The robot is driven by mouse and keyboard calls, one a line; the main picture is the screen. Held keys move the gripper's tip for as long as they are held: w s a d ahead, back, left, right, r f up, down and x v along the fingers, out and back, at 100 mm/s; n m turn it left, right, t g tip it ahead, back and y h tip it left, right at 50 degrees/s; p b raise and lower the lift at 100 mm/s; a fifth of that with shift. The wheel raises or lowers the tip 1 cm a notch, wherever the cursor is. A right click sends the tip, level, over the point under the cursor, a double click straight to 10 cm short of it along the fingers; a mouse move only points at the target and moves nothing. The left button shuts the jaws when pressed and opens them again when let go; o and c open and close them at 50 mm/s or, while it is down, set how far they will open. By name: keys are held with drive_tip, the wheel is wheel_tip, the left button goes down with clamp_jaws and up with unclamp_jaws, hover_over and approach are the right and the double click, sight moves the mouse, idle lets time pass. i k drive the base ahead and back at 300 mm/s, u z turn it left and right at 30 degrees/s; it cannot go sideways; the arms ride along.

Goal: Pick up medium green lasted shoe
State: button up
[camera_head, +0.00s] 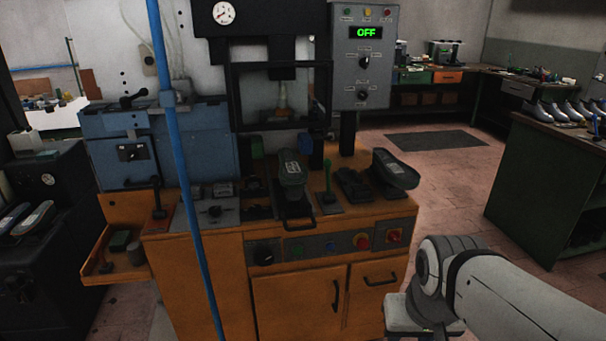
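I cannot tell any shoe as a clearly green, medium-sized lasted shoe. A dark grey-green shoe-shaped piece (291,174) stands upright on the orange press bench, just in front of the press. Another dark shoe-shaped piece (396,169) lies tilted at the bench's right end. Several grey-blue lasted shoes (567,109) stand in a row on the green bench at the right. Two more shoes (36,218) lie on the dark machine at the left. My white arm reaches in from the lower right; no gripper fingers show.
The orange press bench (210,262) fills the middle, with a control box (363,60) reading OFF. A blue pole (178,150) crosses the view at the left. The green bench (545,180) stands at the right. Open tiled floor (452,180) lies between, with a dark mat (436,141) farther back.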

sight(293, 174)
drive_tip(key=z, duration=0.15)
drive_tip(key=k, duration=0.25)
drive_tip(key=u, duration=0.6)
drive_tip(key=i, duration=1.5)
drive_tip(key=u, duration=0.05)
